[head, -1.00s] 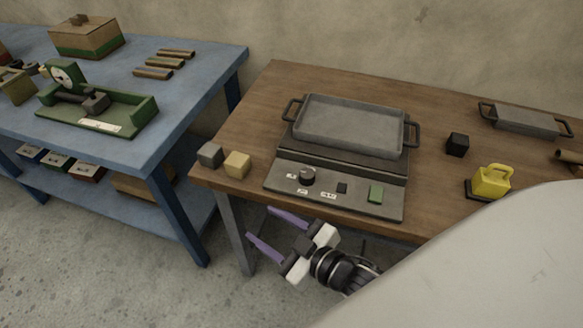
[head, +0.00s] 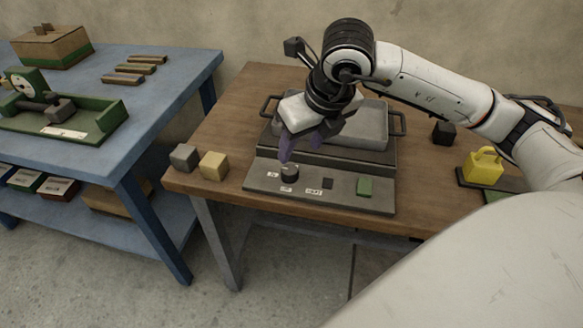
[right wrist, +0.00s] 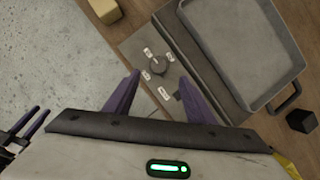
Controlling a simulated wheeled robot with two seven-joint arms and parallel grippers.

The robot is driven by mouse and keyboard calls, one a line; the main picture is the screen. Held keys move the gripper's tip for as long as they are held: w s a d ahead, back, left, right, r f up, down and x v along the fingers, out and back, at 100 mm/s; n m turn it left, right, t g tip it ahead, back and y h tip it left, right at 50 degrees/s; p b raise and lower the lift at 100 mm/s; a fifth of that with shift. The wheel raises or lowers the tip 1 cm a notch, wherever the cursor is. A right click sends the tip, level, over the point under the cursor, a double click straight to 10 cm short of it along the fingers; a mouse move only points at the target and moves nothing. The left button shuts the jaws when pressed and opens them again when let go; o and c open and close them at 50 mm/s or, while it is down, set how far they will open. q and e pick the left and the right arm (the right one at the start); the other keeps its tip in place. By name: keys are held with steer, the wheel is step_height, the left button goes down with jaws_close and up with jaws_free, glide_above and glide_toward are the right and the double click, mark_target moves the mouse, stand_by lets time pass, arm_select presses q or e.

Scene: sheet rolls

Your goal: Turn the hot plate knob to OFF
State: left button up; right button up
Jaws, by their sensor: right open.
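The hot plate (head: 330,196) stands on the brown wooden table, with a grey tray (head: 372,125) on top. Its dark round knob (head: 289,172) is on the left of the front panel, with small white labels around it. The knob also shows in the right wrist view (right wrist: 157,66), beyond the fingertips; which label it points to is too small to tell. My right gripper (head: 300,150) is above the panel, just over and behind the knob, fingers pointing down. Its purple fingers are open and empty in the right wrist view (right wrist: 160,85).
A green button (head: 365,187) and a small dark square (head: 327,183) share the panel. Grey (head: 184,157) and tan (head: 213,165) cubes lie left of the hot plate.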

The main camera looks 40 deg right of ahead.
mark_target(290, 169)
steer(key=x, duration=0.9)
steer(key=shift+a+f, duration=0.1)
steer(key=shift+f, duration=0.2)
steer(key=c, duration=1)
